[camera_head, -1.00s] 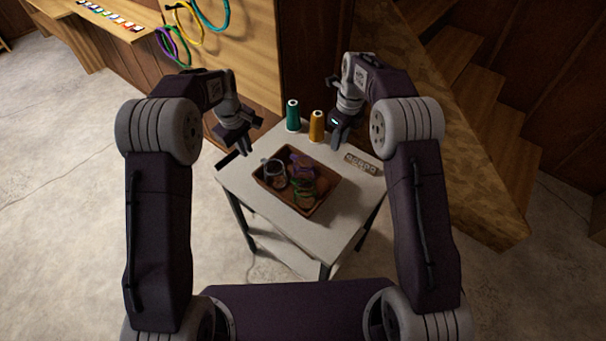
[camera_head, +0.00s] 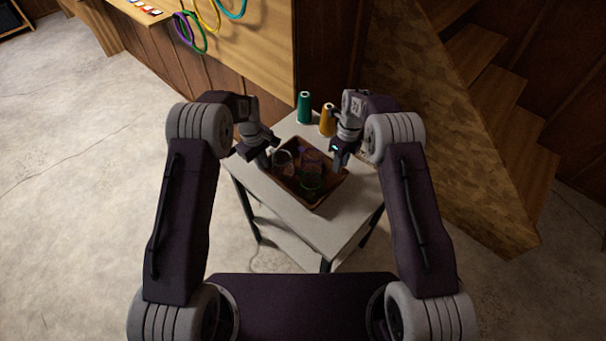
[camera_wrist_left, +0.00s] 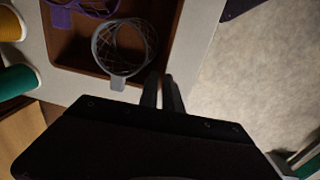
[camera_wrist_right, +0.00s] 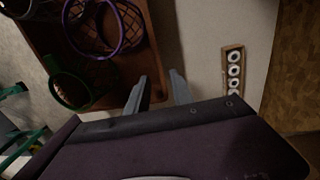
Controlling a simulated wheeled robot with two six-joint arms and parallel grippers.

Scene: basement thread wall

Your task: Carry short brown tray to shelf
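The short brown tray (camera_head: 317,202) lies on the small grey table, with wire-mesh baskets in it. In the left wrist view, the tray (camera_wrist_left: 83,51) has its side wall running down to my left gripper (camera_wrist_left: 162,76). That gripper's fingers are close together at the wall, with a narrow gap; whether they grip it is unclear. In the right wrist view, the tray (camera_wrist_right: 103,76) has its wall beside my right gripper (camera_wrist_right: 158,74), whose fingers stand apart. In the head view, my left gripper (camera_head: 263,163) is at the tray's left corner and my right gripper (camera_head: 338,167) at its right side. No shelf is clearly identifiable.
A teal thread cone (camera_head: 304,108) and an orange one (camera_head: 327,121) stand behind the tray. Wooden stairs (camera_head: 480,95) rise at the right. The floor at the left (camera_head: 80,190) is clear.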

